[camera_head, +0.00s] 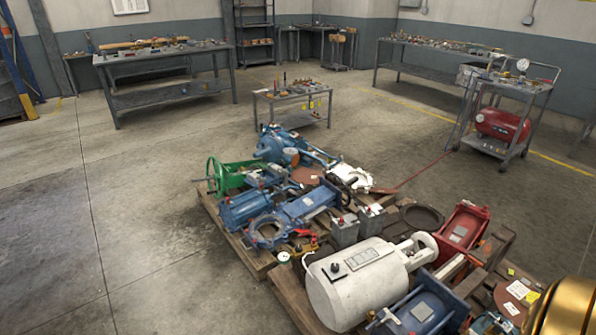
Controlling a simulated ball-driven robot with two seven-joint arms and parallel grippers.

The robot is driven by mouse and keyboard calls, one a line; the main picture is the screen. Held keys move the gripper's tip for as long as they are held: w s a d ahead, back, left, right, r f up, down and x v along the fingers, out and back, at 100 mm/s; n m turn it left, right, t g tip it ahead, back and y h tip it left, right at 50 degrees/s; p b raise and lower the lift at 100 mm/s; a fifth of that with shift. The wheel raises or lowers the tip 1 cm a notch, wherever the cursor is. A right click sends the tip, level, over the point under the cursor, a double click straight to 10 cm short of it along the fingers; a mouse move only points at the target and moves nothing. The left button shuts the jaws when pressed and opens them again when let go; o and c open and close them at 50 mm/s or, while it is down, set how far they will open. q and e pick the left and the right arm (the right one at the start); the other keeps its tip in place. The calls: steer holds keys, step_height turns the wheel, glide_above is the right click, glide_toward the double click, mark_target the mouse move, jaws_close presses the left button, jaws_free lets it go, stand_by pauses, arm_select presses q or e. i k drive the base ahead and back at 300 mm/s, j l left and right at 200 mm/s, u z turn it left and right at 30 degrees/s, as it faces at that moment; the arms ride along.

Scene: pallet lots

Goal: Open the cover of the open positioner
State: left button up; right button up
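Pallets (240,250) loaded with valves and actuators lie on the floor ahead of me. Two small grey boxes (344,232) stand side by side in the middle of the load; they may be positioners, but I cannot tell which part is the open positioner or how its cover stands. A large white cylinder (343,289) with a label plate and a black knob on top lies at the front. Blue actuators (306,204) lie behind it. Neither of my grippers is in view.
A green handwheel (215,176) sticks out at the load's left edge. A red actuator (463,228) lies at the right. A small table (292,94), a workbench (160,56) and a cart with a red tank (500,124) stand behind. The floor at left is clear.

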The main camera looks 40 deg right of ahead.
mark_target(349, 219)
steer(key=i+j+z, duration=0.25)
steer(key=i, duration=0.85)
steer(key=i+z, duration=0.5)
steer(key=z, duration=0.25)
steer(key=i+j+z, duration=0.1)
steer(key=i+z, duration=0.25)
steer(key=k, duration=0.1)
